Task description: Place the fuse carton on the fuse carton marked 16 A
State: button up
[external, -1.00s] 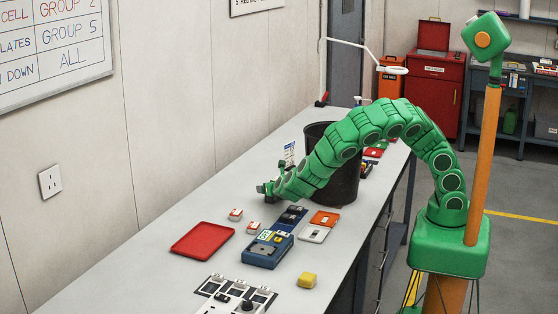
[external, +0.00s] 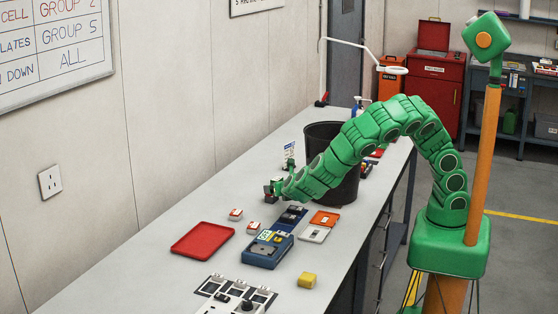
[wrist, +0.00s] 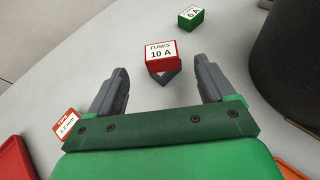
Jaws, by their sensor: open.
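My gripper (wrist: 163,90) is open and empty in the wrist view, its two grey fingers apart. A red fuse carton marked 10 A (wrist: 160,53) stands just beyond the fingertips, roughly centred between them and not gripped. A dark wedge shape shows at its near side. A green carton marked 6 A (wrist: 190,16) stands farther off, to the right. In the external view my gripper (external: 273,186) is low over the bench, left of the black bin. I can read no carton marked 16 A in either view.
The black bin (wrist: 292,62) stands close on the right. A small tips box (wrist: 66,123) and a red tray (external: 203,239) lie on the near left. Bare bench (external: 165,280) runs along the left.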

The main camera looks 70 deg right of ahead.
jog(key=shift+v, duration=1.55)
